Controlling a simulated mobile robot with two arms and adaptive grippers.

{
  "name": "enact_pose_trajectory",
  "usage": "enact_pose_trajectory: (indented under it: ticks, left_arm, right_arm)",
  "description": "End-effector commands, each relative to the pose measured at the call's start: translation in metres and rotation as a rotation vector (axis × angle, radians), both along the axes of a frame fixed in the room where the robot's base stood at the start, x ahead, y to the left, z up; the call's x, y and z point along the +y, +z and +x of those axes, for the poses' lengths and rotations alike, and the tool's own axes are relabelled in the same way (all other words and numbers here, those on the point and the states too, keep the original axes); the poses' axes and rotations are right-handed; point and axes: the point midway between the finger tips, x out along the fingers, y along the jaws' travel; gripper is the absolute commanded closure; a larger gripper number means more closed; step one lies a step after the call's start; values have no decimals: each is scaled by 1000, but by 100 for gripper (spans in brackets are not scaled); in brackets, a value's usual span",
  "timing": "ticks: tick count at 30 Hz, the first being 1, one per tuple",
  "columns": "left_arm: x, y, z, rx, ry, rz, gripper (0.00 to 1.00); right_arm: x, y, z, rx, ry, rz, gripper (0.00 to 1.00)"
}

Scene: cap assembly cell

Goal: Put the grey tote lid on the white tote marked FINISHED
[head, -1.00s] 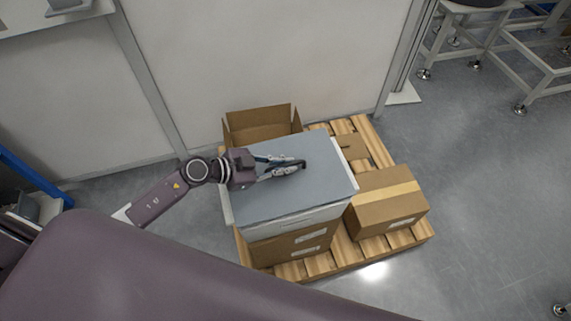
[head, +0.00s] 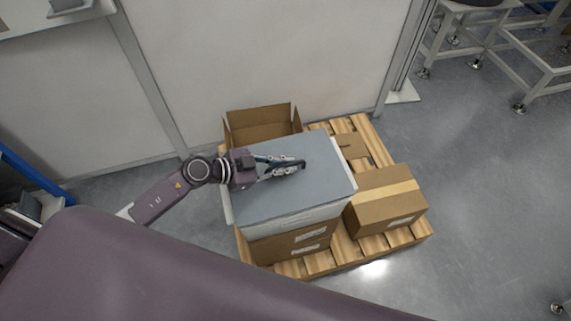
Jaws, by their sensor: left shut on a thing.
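The grey tote lid (head: 315,190) lies flat over the top of the white tote (head: 290,226), whose rim shows along the front, left and right edges. No FINISHED marking can be read from here. My left gripper (head: 303,166) is over the middle of the lid and is shut on its grip, which the fingers mostly hide. The tote stands on a brown carton (head: 290,246). I cannot tell whether the lid touches the tote's rim all round. My right gripper is out of view.
A wooden pallet (head: 345,253) bears the stack. A taped carton (head: 385,203) sits to the right, an open carton (head: 262,122) behind, a small flat carton (head: 352,146) at the back right. A white wall panel stands behind.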

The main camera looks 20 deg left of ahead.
Motion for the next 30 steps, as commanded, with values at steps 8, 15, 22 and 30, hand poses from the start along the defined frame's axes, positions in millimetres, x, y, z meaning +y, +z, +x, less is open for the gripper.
enact_pose_trajectory:
  ticks: [8, 15, 22, 30]
  left_arm:
    - [0, -3, 1, -1, 1, -2, 100]
    - [0, -8, 1, -2, 0, -1, 100]
    - [0, -13, 1, -1, 1, -1, 100]
    - [0, -15, 1, -2, 0, 0, 79]
  right_arm:
    - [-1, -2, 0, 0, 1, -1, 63]
    - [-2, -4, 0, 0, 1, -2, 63]
    - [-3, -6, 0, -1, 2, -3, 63]
    - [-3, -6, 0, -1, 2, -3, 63]
